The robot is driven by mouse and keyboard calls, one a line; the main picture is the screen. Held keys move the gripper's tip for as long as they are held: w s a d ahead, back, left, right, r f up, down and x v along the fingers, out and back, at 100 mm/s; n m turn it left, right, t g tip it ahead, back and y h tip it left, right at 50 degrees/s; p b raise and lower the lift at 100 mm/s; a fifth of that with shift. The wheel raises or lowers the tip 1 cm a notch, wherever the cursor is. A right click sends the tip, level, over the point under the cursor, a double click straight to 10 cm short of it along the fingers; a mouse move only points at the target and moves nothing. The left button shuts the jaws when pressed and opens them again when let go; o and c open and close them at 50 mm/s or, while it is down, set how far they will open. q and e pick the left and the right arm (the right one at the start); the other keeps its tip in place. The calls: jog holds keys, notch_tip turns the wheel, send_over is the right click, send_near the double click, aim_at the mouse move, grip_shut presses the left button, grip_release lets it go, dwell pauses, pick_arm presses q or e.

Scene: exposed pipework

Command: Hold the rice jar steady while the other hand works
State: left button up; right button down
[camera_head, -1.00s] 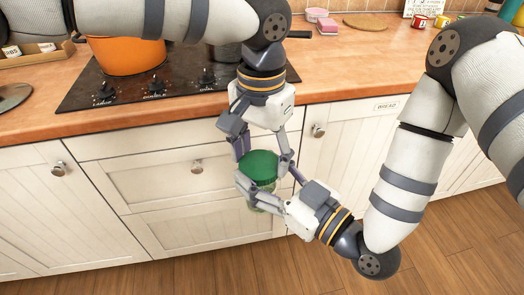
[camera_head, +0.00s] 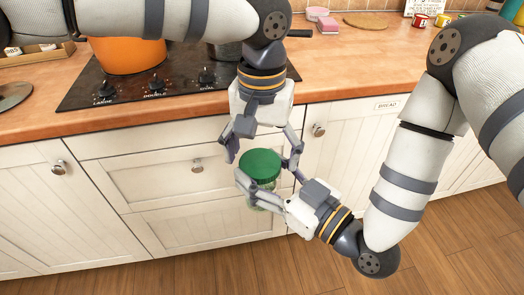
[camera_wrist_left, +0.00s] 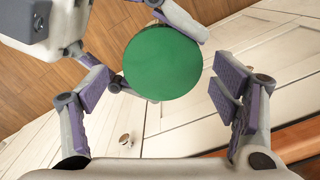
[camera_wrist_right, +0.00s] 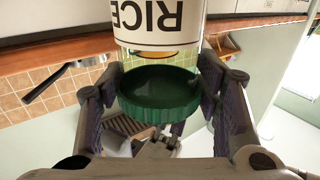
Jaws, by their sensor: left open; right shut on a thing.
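The rice jar (camera_head: 265,189) is held upright in front of the drawers, with its green lid (camera_head: 260,163) on top. The lid shows as a full green disc in the left wrist view (camera_wrist_left: 162,62). In the right wrist view the white RICE label (camera_wrist_right: 157,24) appears upside down, with the green lid (camera_wrist_right: 160,97) below it. My right gripper (camera_head: 268,184) is shut on the jar from the lower right. My left gripper (camera_head: 262,156) points down over the lid, its open fingers on either side and apart from it. The jar's lower part is partly hidden by my right fingers.
White drawers (camera_head: 150,184) stand close behind the jar. Above them is the wooden counter (camera_head: 345,70) with a black hob (camera_head: 150,84) and an orange pot (camera_head: 128,55). The wooden floor (camera_head: 300,270) in front is clear.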

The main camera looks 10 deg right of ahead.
pick_arm(q)
notch_tip(320, 180, up, 4)
jog(key=shift+r, duration=0.25)
jog(key=shift+c, duration=0.2)
notch_tip(320, 180, up, 3)
jog(key=m, duration=0.3)
jog(key=shift+s+a, duration=0.1)
jog(key=shift+a, duration=0.05)
jog(key=shift+c, duration=0.2)
jog(key=shift+s+f+m, duration=0.1)
jog(key=shift+f+m, duration=0.05)
jog(key=shift+m, duration=0.15)
notch_tip(320, 180, down, 8)
jog(key=shift+r, duration=0.25)
jog(key=shift+c, duration=0.6)
jog(key=c, duration=1.1)
jog(key=n, duration=0.3)
jog(key=shift+a+n, duration=0.1)
jog(key=shift+n, duration=0.2)
